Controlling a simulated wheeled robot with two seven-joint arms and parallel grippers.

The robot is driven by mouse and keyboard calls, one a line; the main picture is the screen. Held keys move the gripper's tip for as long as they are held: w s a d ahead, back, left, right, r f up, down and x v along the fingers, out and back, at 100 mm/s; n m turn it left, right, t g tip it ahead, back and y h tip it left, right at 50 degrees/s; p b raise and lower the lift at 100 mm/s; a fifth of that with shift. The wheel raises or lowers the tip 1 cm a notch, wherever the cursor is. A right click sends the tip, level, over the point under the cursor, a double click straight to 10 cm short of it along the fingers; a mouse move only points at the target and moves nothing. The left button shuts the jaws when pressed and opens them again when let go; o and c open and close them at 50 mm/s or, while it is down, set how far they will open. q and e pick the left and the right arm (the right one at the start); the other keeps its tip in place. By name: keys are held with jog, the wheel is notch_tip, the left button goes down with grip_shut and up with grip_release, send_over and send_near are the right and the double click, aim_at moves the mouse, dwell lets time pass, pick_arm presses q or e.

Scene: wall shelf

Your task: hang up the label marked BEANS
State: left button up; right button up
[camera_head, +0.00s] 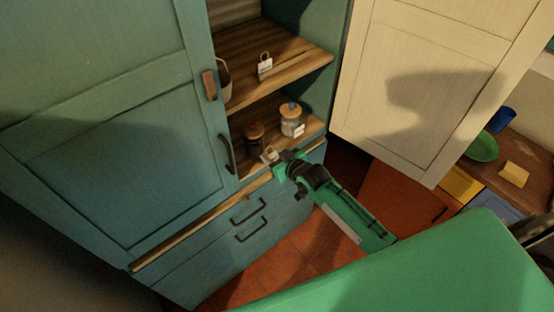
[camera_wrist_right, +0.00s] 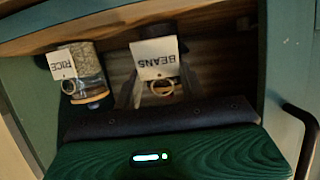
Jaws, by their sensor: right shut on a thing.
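The white BEANS label (camera_wrist_right: 155,58) with its ring fills the middle of the right wrist view, upside down there. In the head view a small pale piece at my right gripper (camera_head: 269,155) looks like this label. The gripper is shut on it, in front of the lower shelf (camera_head: 313,124). A dark jar (camera_head: 255,140) with a brown lid stands just behind the gripper. The label hides part of it in the wrist view, and I cannot tell whether they touch. My left gripper is not in view.
A glass jar (camera_head: 290,122) bearing a RICE label (camera_wrist_right: 61,64) stands beside the dark jar. A tagged basket (camera_head: 223,82) and another small tag (camera_head: 265,67) sit on the upper shelf. The teal door (camera_head: 110,130) and cream door (camera_head: 420,80) flank the opening.

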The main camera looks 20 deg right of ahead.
jog(key=shift+w+a, duration=0.25)
jog(key=shift+w, duration=0.4)
jog(key=shift+w, duration=0.15)
jog(key=shift+w+a, duration=0.2)
jog(key=shift+w, duration=0.15)
jog(key=shift+w, duration=0.1)
jog(key=shift+w+a+b, duration=0.1)
jog(key=shift+w+b, duration=0.2)
jog(key=shift+w, duration=0.05)
jog(key=shift+f, duration=0.15)
jog(key=shift+w+a+f, duration=0.1)
jog(key=shift+w+f, duration=0.1)
jog(key=shift+w+f+b, duration=0.1)
jog(key=shift+f+b, duration=0.2)
dwell(0.3)
